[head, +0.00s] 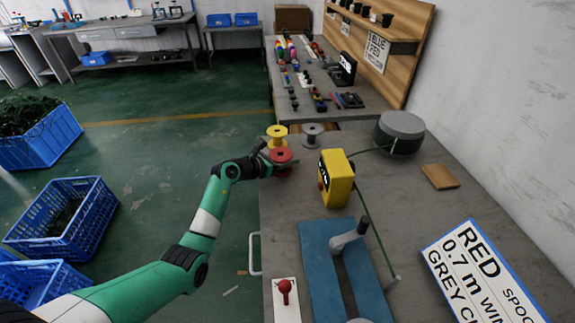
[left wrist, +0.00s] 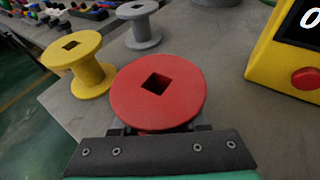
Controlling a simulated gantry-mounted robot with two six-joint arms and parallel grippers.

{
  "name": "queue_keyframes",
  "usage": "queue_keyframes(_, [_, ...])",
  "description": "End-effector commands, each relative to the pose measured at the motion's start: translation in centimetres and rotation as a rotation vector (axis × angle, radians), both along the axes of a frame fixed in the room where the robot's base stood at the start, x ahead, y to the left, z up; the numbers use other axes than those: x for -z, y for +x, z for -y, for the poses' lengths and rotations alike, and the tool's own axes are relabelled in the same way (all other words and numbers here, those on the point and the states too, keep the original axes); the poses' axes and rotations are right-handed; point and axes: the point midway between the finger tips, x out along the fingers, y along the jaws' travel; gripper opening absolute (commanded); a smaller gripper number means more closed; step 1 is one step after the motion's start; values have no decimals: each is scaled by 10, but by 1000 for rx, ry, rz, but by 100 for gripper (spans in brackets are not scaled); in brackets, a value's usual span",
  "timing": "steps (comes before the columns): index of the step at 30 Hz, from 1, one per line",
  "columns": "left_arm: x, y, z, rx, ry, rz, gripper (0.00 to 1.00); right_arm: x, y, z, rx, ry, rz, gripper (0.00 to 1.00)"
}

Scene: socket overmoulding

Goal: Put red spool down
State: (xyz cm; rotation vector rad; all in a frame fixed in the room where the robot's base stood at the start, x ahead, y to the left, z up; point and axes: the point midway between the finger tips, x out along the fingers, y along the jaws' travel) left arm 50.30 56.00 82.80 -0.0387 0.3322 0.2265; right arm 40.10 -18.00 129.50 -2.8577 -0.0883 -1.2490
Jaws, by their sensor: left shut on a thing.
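The red spool (head: 281,156) is near the left edge of the grey table, upright, with its flat top flange and square hole facing up. It also fills the middle of the left wrist view (left wrist: 158,92). My left gripper (head: 272,166) is shut on the red spool, its fingers mostly hidden under the top flange. I cannot tell whether the spool's bottom touches the table. A yellow spool (head: 277,134) and a grey spool (head: 312,132) stand just behind it. My right gripper is not in view.
A yellow counter box (head: 338,178) with a red button stands right of the red spool. A green cable reel (head: 399,133), a blue winding fixture (head: 330,253) and a sign (head: 478,272) are on the table (head: 409,206). The table's left edge is close to the spool.

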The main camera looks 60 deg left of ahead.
Motion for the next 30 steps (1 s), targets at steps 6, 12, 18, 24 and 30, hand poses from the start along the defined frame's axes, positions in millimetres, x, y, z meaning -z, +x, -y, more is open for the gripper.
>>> queue_keyframes(6, [-1,0,0,1,-1,-2,0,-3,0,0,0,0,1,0])
queue_keyframes(12, [1,0,0,1,-1,-1,65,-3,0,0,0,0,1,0])
queue_keyframes(18, [1,0,0,0,0,-1,73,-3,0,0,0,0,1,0])
queue_keyframes(24, [-4,0,0,0,1,0,73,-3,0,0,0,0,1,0])
queue_keyframes(30, [-21,-34,7,-3,0,-2,73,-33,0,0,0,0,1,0])
